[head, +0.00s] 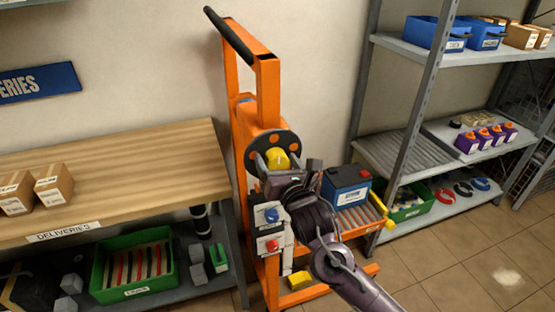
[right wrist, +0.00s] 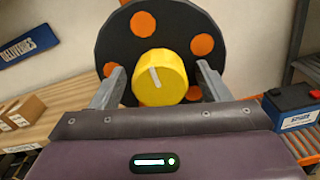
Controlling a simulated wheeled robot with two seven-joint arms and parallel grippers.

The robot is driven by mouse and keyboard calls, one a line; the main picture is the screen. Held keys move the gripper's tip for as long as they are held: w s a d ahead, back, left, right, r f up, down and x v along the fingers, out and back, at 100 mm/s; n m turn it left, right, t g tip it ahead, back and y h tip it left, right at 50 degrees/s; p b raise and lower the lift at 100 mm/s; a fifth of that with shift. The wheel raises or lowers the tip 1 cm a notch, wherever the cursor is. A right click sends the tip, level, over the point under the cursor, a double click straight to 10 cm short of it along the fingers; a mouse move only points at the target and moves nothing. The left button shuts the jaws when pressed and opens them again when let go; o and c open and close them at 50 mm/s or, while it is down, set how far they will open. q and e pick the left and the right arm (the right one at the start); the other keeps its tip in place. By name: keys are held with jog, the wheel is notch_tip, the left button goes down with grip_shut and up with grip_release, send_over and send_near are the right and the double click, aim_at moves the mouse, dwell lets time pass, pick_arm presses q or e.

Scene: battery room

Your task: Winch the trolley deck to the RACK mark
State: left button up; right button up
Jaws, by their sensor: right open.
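The orange trolley (head: 243,90) stands upright against the wall, with a black handle at its top. Its winch wheel is a dark disc (right wrist: 122,45) with orange spots and a yellow knob (right wrist: 158,80) that bears a pale line; the knob also shows in the head view (head: 277,157). My right gripper (right wrist: 160,70) is open, its two fingers on either side of the knob, with visible gaps. The trolley deck (head: 362,217) is low on the right and carries a dark blue battery (head: 347,188) with a red terminal. I cannot make out a RACK mark. My left gripper is out of view.
A panel with a blue button (head: 271,215) and a red button (head: 271,246) sits below the wheel. A wooden deliveries bench (head: 120,170) with boxes is at left, a green crate (head: 105,290) under it. A metal rack (head: 405,150) stands at right. Floor at lower right is clear.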

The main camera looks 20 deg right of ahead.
jog(key=shift+w, duration=0.15)
jog(key=c, duration=1)
